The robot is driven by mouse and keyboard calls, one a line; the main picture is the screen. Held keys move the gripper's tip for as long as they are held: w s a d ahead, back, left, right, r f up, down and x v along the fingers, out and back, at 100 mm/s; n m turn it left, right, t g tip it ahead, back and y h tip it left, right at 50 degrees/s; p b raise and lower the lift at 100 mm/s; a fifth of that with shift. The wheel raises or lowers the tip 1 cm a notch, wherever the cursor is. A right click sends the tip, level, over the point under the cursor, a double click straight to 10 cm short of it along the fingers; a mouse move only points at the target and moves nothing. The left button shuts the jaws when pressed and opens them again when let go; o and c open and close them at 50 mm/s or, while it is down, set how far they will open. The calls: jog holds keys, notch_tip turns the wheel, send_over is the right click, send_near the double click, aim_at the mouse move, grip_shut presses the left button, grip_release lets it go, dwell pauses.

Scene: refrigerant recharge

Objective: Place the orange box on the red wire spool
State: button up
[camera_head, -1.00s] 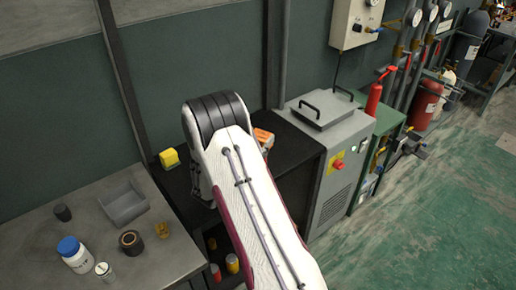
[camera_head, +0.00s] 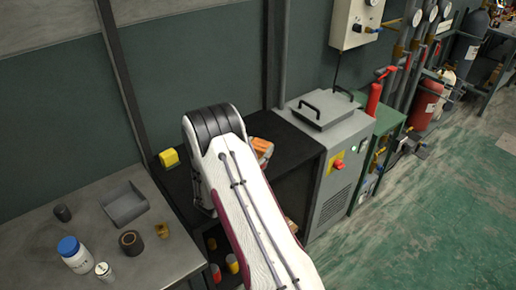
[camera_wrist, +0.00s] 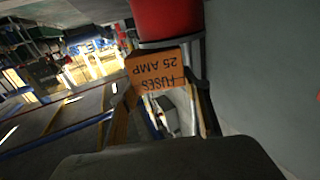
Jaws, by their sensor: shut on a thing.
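The orange box (camera_wrist: 157,70), printed "FUSES 25 AMP", shows in the wrist view with its lettering upside down. My gripper (camera_wrist: 172,112) is shut on it; its fingers are dim and partly hidden. A red rounded body (camera_wrist: 166,18), which looks like the red wire spool, is at the top edge of the wrist view, with a grey rim between it and the box. I cannot tell whether box and rim touch. In the head view the orange box (camera_head: 262,147) peeks out beside my arm, which hides my gripper and the spool.
A grey machine (camera_head: 345,170) with black handles stands right of the dark shelf (camera_head: 288,145). The left bench holds a grey tray (camera_head: 124,204), a blue-capped jar (camera_head: 74,254) and a dark roll (camera_head: 131,243).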

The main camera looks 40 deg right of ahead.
jog(key=shift+f, duration=0.2)
dwell(0.3)
jog(key=o, duration=1.1)
jog(key=shift+r, duration=0.15)
jog(key=shift+v, duration=6.05)
